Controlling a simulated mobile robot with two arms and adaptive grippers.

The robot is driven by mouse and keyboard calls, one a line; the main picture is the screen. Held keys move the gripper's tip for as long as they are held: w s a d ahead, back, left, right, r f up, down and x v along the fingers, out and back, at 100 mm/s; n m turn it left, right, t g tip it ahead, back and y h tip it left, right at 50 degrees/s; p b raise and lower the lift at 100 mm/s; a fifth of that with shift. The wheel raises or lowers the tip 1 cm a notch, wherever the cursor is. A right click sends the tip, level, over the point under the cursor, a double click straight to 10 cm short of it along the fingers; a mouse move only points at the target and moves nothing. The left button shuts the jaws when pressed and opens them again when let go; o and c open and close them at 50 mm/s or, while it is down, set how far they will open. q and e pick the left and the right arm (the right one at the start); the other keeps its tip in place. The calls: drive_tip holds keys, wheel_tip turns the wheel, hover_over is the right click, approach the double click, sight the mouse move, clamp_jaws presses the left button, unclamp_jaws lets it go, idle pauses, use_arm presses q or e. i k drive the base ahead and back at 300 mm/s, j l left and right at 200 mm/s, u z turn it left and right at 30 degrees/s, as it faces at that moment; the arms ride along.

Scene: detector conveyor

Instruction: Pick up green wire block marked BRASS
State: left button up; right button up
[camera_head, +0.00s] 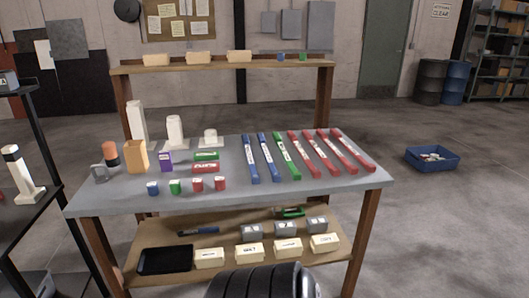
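A flat green block (206,155) with a pale label lies on the grey tabletop, left of the middle, just behind a similar red block (206,168). Another green block (288,212) with a label lies on the lower wooden shelf, towards its back. A small green cube-like piece (175,187) stands near the front of the tabletop. The labels are too small to read, so I cannot tell which is marked BRASS. Neither of my grippers shows; only a black ribbed part, seemingly mine, shows at the bottom edge.
Long blue, green and red bars (308,155) fill the tabletop's right half. An orange box (136,157), a purple box (165,161) and white cylinders (175,131) stand left. A dark shelf rack (55,150) stands at far left.

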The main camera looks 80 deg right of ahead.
sight(206, 155)
drive_tip(key=l+z, duration=0.15)
drive_tip(key=z, duration=0.25)
drive_tip(key=l+z, duration=0.2)
drive_tip(key=z, duration=0.2)
drive_tip(key=i+l+z, duration=0.1)
drive_tip(key=z, duration=0.25)
drive_tip(key=i+l+z, duration=0.1)
drive_tip(key=z, duration=0.3)
drive_tip(key=i+l+z, duration=0.45)
drive_tip(key=i+l, duration=0.25)
